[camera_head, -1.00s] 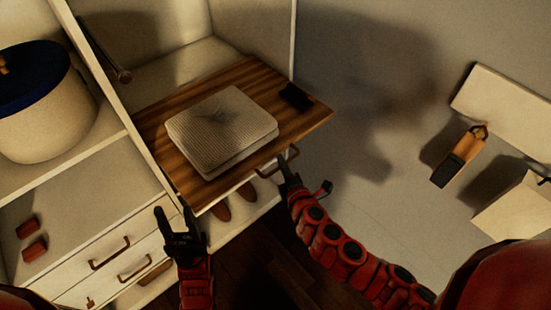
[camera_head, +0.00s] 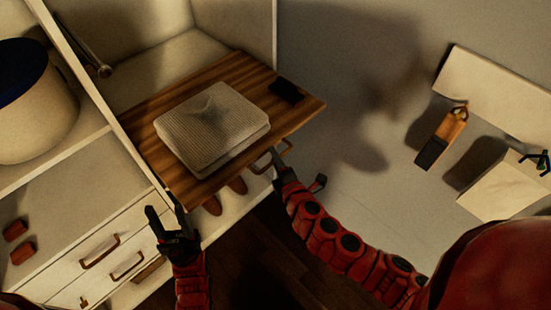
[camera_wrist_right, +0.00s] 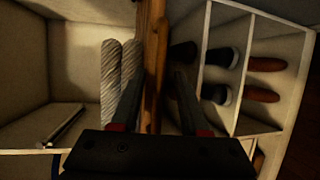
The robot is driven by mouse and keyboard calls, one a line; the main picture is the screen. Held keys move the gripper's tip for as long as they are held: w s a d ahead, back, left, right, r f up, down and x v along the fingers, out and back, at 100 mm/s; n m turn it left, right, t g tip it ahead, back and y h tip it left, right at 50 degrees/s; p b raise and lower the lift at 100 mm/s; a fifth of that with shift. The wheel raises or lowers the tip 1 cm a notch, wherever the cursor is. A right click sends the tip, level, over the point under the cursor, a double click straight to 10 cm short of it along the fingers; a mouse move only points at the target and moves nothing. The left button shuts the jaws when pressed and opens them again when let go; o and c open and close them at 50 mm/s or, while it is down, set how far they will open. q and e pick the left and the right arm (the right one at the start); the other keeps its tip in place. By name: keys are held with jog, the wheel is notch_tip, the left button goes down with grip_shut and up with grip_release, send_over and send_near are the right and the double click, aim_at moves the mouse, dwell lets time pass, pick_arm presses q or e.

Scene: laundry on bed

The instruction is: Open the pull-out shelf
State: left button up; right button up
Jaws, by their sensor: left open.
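The pull-out shelf (camera_head: 160,168) is a wooden board standing out of the white wardrobe, with a folded ribbed light cloth (camera_head: 210,125) on it. Its handle (camera_head: 285,152) is on the front edge. My right gripper (camera_head: 274,160) is at this handle. In the right wrist view its two fingers (camera_wrist_right: 158,100) lie on either side of the shelf's edge (camera_wrist_right: 153,60), seen edge-on; the grip on the handle is not clear. My left gripper (camera_head: 165,218) is open and empty, near the shelf's front left corner.
A small dark item (camera_head: 287,91) lies on the shelf. Shoes (camera_head: 238,185) stand in the compartment below. Drawers with handles (camera_head: 100,251) are at lower left, and a blue-lidded basket (camera_head: 40,115) is above them. The wall side at right holds a white board (camera_head: 495,95).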

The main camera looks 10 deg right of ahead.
jog(key=p+v, duration=0.3)
jog(key=v, duration=1.4)
jog(key=shift+s, duration=0.2)
jog(key=shift+w, duration=0.1)
